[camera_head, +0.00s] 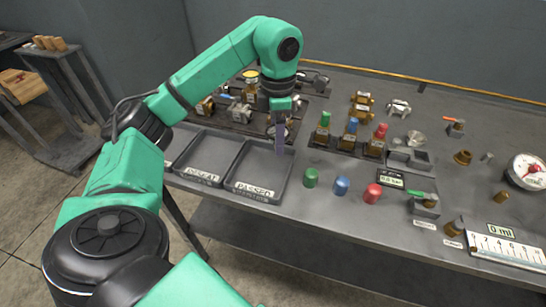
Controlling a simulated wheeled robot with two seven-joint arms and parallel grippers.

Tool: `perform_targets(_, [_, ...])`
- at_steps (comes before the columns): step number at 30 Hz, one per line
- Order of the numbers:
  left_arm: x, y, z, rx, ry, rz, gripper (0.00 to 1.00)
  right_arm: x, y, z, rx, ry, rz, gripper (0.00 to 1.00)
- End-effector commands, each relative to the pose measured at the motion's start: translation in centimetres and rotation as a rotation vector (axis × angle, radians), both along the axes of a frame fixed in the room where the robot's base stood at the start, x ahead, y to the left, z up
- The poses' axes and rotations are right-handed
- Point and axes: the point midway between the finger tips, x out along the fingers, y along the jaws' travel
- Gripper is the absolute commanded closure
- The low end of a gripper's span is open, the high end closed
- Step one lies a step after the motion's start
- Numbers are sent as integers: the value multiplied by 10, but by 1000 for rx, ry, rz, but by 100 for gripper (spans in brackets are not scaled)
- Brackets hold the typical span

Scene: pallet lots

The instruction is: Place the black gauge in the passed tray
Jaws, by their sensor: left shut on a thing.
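The passed tray (236,183) is a dark, shallow tray at the front left of the bench, with a PASSED label on its front. It looks empty. My left gripper (280,137) points down at the back right edge of this tray. It is shut on the black gauge (271,131), a small round dial with a pale face and dark rim, partly hidden behind a finger. I cannot tell how high the gauge is above the bench. My right gripper is not in view.
Another labelled tray (190,172) adjoins the passed tray on the left. A dark board with fittings (236,113) lies behind the trays. Green (311,178), blue (341,186) and red (373,193) caps stand to the right. A large gauge (526,171) stands at the far right.

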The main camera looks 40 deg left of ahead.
Motion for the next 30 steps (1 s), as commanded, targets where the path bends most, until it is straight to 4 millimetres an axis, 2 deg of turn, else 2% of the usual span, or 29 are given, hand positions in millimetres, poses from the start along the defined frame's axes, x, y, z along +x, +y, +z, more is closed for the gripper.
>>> perform_targets(1, [-1,1,-11,2,4,1,93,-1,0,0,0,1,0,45])
perform_targets(11, [-1,1,-65,1,1,1,93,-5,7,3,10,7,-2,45])
perform_targets(22, [0,0,-72,1,-2,1,93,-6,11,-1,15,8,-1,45])
perform_targets(23, [0,0,-71,1,-2,1,17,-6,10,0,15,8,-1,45])
perform_targets(24, [0,0,-71,1,-1,1,2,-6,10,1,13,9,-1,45])
perform_targets(30, [0,0,-71,1,-1,1,0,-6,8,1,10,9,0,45])
